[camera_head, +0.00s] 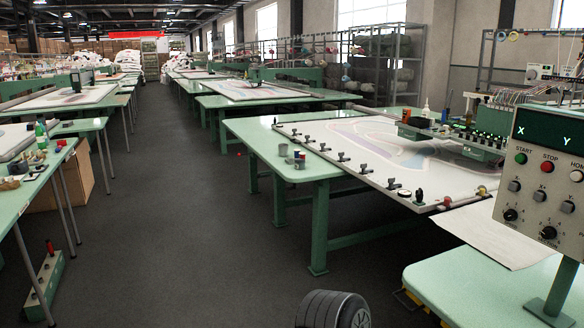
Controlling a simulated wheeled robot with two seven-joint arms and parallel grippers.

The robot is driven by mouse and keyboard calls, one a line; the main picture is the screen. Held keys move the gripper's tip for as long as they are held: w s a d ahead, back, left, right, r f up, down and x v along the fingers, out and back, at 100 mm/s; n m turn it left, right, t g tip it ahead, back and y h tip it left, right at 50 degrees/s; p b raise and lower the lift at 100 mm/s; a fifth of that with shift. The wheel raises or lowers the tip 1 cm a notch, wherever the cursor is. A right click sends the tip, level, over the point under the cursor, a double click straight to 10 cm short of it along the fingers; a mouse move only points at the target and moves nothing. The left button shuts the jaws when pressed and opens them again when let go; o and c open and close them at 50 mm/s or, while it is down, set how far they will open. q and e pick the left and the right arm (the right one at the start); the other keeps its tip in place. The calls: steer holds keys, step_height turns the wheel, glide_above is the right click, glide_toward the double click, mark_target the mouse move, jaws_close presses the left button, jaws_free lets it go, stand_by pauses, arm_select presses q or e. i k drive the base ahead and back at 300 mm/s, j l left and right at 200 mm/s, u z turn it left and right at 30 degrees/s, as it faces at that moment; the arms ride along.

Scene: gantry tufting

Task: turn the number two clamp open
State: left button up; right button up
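A row of several small black clamps (341,157) runs along the near left edge of a white tufting frame (330,132) on the green table (250,138) right of centre. More of the row shows toward the front, including a clamp (364,168) and another (392,183). No numbers on the clamps can be read, so I cannot tell which is number two. They are too small to tell whether each is open or shut. Neither of my grippers shows in this view.
A control panel (545,165) with START and STOP buttons stands at the right on a green surface (470,285). Small cups (299,160) sit on the clamp table's corner.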

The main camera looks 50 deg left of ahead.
mark_target(363, 166)
steer(key=u, duration=1.15)
steer(key=i+z, duration=0.15)
steer(key=z, duration=0.2)
steer(key=i+j+z, duration=0.15)
steer(key=z, duration=0.25)
steer(key=i+j+z, duration=0.1)
steer(key=z, duration=0.25)
steer(key=i+j+z, duration=0.1)
steer(key=j, duration=0.3)
steer(key=i+j+z, duration=0.15)
steer(key=j, duration=0.25)
steer(key=i+j+z, duration=0.1)
steer(key=i+j, duration=0.2)
steer(key=i+j+z, duration=0.15)
steer(key=j, duration=0.4)
steer(key=i+j+z, duration=0.1)
steer(key=j, duration=0.3)
steer(key=i+j+z, duration=0.1)
steer(key=j, duration=0.35)
steer(key=i+j, duration=0.1)
steer(key=j, duration=0.35)
steer(key=i+j, duration=0.15)
steer(key=j, duration=0.3)
steer(key=i+j, duration=0.1)
steer(key=j, duration=0.4)
steer(key=i+j, duration=0.1)
steer(key=j, duration=0.35)
steer(key=i+j, duration=0.1)
steer(key=j, duration=0.35)
